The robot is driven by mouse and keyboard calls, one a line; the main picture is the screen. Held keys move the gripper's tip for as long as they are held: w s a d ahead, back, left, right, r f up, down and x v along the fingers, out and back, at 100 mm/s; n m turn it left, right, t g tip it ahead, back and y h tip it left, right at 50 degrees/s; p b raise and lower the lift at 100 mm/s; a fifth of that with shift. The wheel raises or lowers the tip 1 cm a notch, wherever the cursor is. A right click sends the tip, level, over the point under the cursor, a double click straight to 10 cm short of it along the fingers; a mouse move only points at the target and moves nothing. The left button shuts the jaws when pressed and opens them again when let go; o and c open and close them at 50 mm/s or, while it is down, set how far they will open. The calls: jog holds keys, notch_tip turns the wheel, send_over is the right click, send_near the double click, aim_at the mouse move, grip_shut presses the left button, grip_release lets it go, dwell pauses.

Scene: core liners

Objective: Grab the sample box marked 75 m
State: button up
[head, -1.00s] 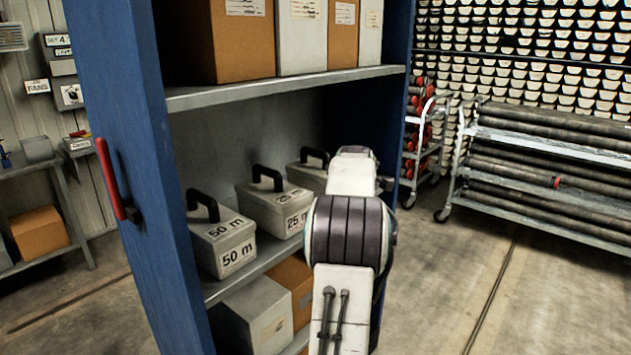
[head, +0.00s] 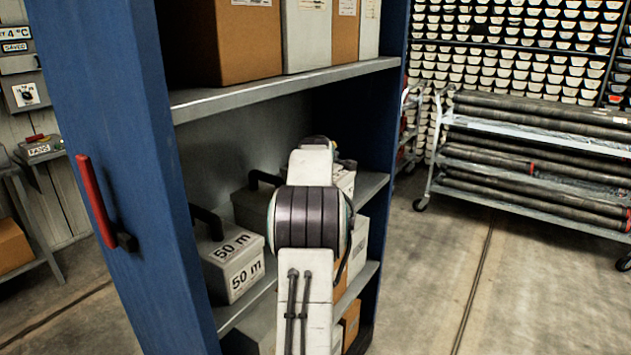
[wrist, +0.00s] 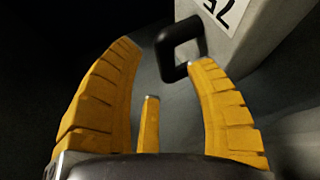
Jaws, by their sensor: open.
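On the middle shelf in the head view, the grey box marked 50 m (head: 235,262) stands nearest. Another grey box (head: 248,206) with a black handle is behind it, its label hidden by my arm. A third light box (head: 346,181) shows partly past my arm; I cannot read its marking. No 75 m mark is readable. My gripper (wrist: 164,55) is open in the wrist view, its yellow fingers empty. A black handle (wrist: 167,62) on a grey box (wrist: 262,35) lies near the right fingertip; contact is unclear. That box's label is cut off and tilted.
A blue shelf upright (head: 125,170) with a red handle (head: 97,200) stands at the left. The upper shelf (head: 290,88) with cartons is above my arm. A pipe cart (head: 540,165) stands at the right; the floor before it is clear.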

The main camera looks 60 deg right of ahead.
jog(key=shift+p+x, duration=1.35)
jog(key=shift+x, duration=0.1)
jog(key=shift+p+x, duration=0.7)
jog(key=shift+x, duration=0.5)
jog(key=shift+o, duration=0.3)
grip_shut()
jog(key=shift+d+r, duration=0.1)
jog(key=shift+r, duration=0.2)
